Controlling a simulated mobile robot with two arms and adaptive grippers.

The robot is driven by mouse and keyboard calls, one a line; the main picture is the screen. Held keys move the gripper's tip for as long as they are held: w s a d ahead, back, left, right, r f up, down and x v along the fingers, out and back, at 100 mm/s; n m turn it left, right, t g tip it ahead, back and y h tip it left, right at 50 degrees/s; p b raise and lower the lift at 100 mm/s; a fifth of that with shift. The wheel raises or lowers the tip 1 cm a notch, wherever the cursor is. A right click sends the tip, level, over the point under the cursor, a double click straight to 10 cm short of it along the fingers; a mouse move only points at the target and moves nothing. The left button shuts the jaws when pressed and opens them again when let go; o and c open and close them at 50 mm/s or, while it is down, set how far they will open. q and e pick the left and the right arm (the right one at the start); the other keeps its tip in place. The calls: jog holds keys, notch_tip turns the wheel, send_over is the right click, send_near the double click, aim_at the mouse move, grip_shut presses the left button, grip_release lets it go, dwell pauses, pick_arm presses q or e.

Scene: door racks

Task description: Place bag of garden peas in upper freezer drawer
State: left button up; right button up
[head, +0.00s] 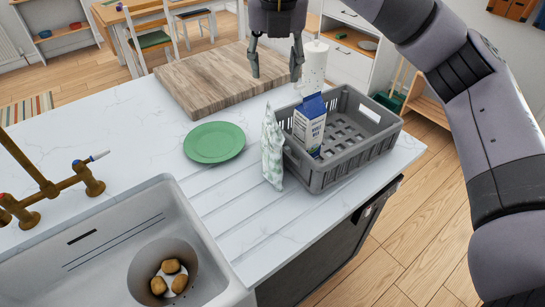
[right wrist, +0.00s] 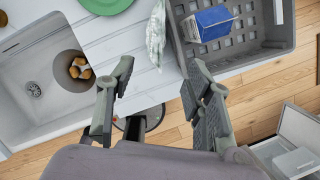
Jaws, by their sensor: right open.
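The bag of garden peas (head: 272,148), pale with green print, stands upright on the white counter against the near-left side of the grey crate. It also shows in the right wrist view (right wrist: 156,35). My right gripper (head: 276,73) is open and empty, its fingers pointing down; in the head view it appears above and beyond the bag, over the wooden board. In the right wrist view its two fingers (right wrist: 160,80) are spread apart, with the bag beyond them. A white open drawer or compartment (right wrist: 290,128) shows at the lower right there; I cannot tell whether it is the upper freezer drawer. My left gripper is out of view.
The grey crate (head: 333,177) holds a blue and white milk carton (head: 310,125). A green plate (head: 214,142), a wooden board (head: 205,85) and a paper roll (head: 314,65) stand nearby. The sink (head: 100,245) holds several brown potatoes. Counter left of the plate is clear.

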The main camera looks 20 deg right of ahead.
jog(key=p, duration=0.3)
send_over(273, 122)
jog(key=s, duration=0.1)
notch_tip(273, 122, down, 11)
jog(key=shift+a+f, duration=0.1)
jog(key=shift+f, duration=0.1)
jog(key=x, duration=0.1)
jog(key=p+x, duration=0.1)
jog(key=x, duration=0.1)
jog(key=p+x, duration=0.1)
jog(key=shift+s+f, duration=0.2)
jog(key=shift+f, duration=0.3)
jog(key=shift+w+f, duration=0.1)
jog(key=shift+f, duration=0.2)
jog(key=shift+c, duration=0.3)
grip_shut()
jog(key=shift+r, duration=0.1)
